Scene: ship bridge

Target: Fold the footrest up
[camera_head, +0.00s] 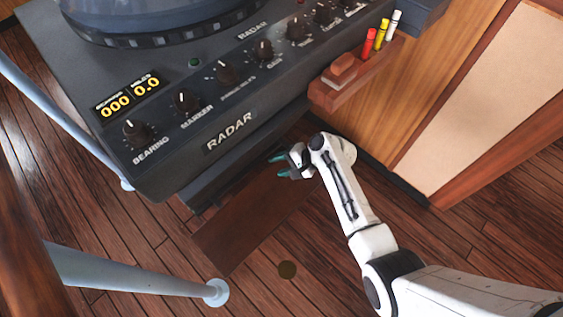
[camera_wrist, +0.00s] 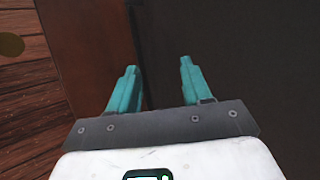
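The footrest looks to be the flat reddish-brown board (camera_head: 240,222) under the radar console. It sticks out low over the floor, and its right part is behind my arm. My gripper (camera_head: 279,166) is near the board's right part, close to the console's lower front. In the wrist view, the two teal fingers (camera_wrist: 158,66) are apart with nothing held between them. The brown board (camera_wrist: 88,45) lies beyond and left of the fingers, and a dark surface (camera_wrist: 240,60) fills the right. I cannot tell whether a finger touches the board.
The radar console (camera_head: 170,110) overhangs the board. A wooden holder (camera_head: 350,80) with markers is on its right side, beside a wood-panelled wall (camera_head: 440,90). Pale blue rail posts (camera_head: 130,272) stand at left.

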